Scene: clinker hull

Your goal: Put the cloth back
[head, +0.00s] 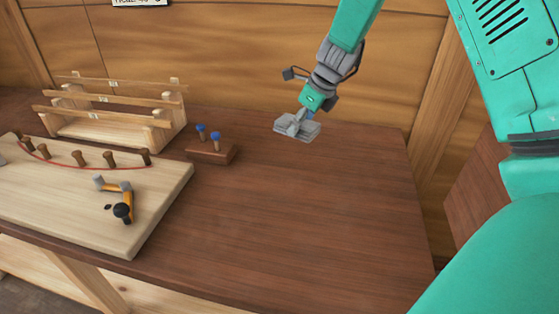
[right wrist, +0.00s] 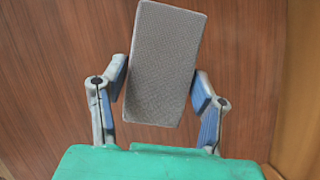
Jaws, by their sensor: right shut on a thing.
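The cloth (right wrist: 166,60) is a grey, woven-textured rectangular pad in the right wrist view. My right gripper (right wrist: 160,88) is shut on it, with one blue-padded finger at each long side. In the head view my right gripper (head: 298,120) hangs over the back right of the brown bench. The grey cloth (head: 304,131) shows there at its fingers, and I cannot tell how far it is above the wood. My left gripper is not in view.
The brown bench top (head: 310,210) is clear at centre and right. A small block (head: 211,153) with blue-topped pegs stands left of the gripper. A wooden rack (head: 110,130) stands behind a pale board (head: 60,205) with pegs, a red line and an orange-black clamp (head: 118,195).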

